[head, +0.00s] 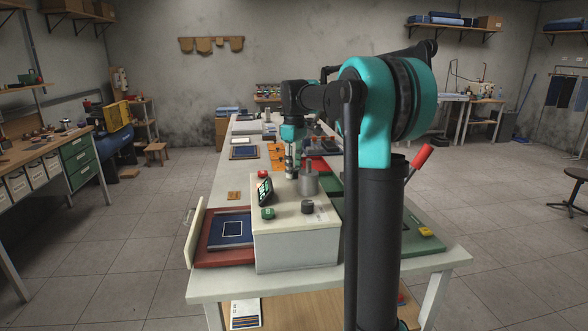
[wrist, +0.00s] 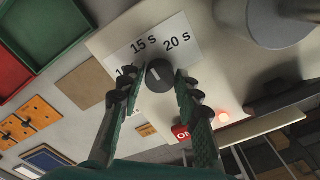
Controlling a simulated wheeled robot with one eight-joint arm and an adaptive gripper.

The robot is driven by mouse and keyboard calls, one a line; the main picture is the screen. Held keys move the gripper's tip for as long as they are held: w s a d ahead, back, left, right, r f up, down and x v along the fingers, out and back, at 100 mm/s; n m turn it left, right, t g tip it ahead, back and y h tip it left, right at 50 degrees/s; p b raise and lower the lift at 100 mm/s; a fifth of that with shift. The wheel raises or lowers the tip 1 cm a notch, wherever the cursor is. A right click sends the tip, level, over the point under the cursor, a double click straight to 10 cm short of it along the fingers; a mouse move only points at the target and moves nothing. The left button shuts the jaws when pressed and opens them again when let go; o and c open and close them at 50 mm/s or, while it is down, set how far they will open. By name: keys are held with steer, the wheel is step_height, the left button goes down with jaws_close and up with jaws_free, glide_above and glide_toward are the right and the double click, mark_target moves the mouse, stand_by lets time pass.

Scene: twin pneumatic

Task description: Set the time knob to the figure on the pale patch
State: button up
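In the wrist view, the dark round time knob (wrist: 160,76) sits on a white dial label (wrist: 128,58). Figures "15 s" and "20 s" are readable, and another at the left is partly hidden by a finger. A light mark shows on the knob's face; I cannot tell exactly which figure it points to. My gripper (wrist: 160,80) is open, its green fingers on either side of the knob, close to it; contact cannot be told. In the head view my gripper (head: 290,172) is over the far part of the cream machine (head: 297,240). I cannot make out the task's pale patch.
A grey cylinder (head: 308,182) stands close right of my gripper. A red button (wrist: 181,133) and a glowing lamp (wrist: 222,117) are near the fingers.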

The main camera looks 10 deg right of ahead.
jaws_close()
steer(key=shift+m, duration=0.3)
steer(key=m, duration=1.1)
steer(key=shift+m, duration=0.3)
stand_by(0.4)
steer(key=o, duration=0.5)
jaws_free()
